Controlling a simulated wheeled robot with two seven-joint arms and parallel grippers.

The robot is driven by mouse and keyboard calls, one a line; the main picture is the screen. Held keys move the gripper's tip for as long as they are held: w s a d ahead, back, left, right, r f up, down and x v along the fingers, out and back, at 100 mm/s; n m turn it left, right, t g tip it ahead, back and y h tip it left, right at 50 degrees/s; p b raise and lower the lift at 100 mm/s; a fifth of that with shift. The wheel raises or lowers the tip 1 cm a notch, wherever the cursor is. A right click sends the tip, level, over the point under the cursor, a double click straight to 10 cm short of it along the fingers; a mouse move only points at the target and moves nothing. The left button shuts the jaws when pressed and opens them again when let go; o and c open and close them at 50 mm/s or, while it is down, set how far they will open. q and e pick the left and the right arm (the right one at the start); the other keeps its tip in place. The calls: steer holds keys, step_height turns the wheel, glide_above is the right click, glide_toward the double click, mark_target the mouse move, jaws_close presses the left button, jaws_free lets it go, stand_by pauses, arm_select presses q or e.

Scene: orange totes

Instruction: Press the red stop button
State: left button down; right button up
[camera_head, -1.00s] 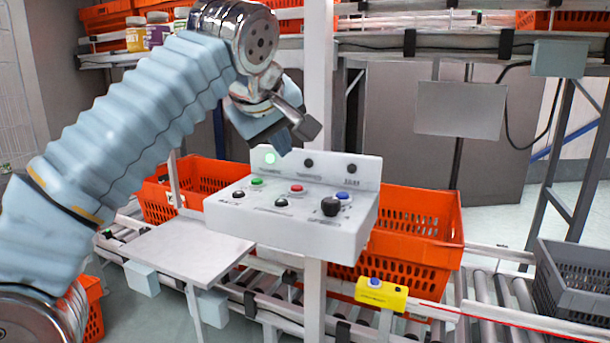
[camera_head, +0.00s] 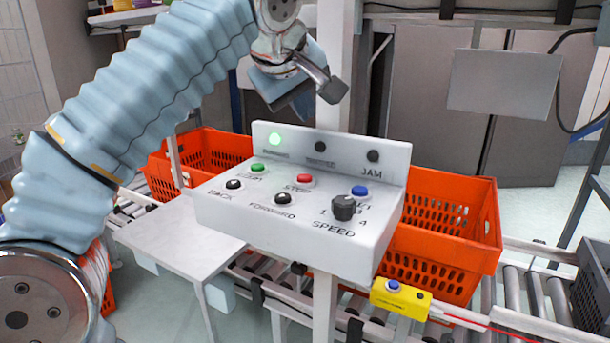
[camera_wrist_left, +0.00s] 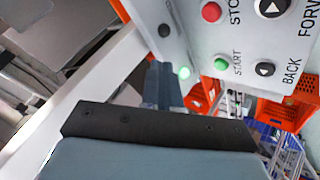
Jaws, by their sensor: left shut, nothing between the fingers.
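The red stop button (camera_head: 304,180) is on the sloped top of a white control box (camera_head: 290,240), labelled STOP, between a green start button (camera_head: 258,168) and a blue button (camera_head: 359,191). In the left wrist view the red button (camera_wrist_left: 211,12) shows at the top, beside the green button (camera_wrist_left: 221,64). My left gripper (camera_head: 334,92) is shut and empty, above and behind the box's raised back panel, apart from the red button. In the left wrist view the gripper's fingers (camera_wrist_left: 163,85) point toward the panel. My right gripper is not in view.
The box also has a black speed knob (camera_head: 344,207), black back and forward buttons, and a lit green lamp (camera_head: 275,139) on its back panel. Orange totes (camera_head: 440,235) stand behind it on the roller conveyor. A yellow button box (camera_head: 401,300) sits below right. A white post rises behind the panel.

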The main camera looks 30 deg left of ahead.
arm_select(q)
glide_above(302, 179)
step_height(302, 179, down, 5)
steer(key=shift+r, duration=0.1)
step_height(302, 179, down, 2)
steer(key=shift+f+b, duration=0.2)
steer(key=shift+b, duration=0.7)
steer(key=shift+f+b, duration=0.3)
steer(key=shift+f, duration=0.1)
stand_by(0.9)
steer(key=shift+f+b, duration=0.3)
steer(key=shift+f, duration=0.1)
steer(key=shift+f+b, duration=0.35)
steer(key=shift+f, duration=0.1)
stand_by(0.6)
steer(key=shift+r, duration=0.1)
steer(key=shift+r+p, duration=0.8)
steer(key=shift+p, duration=0.1)
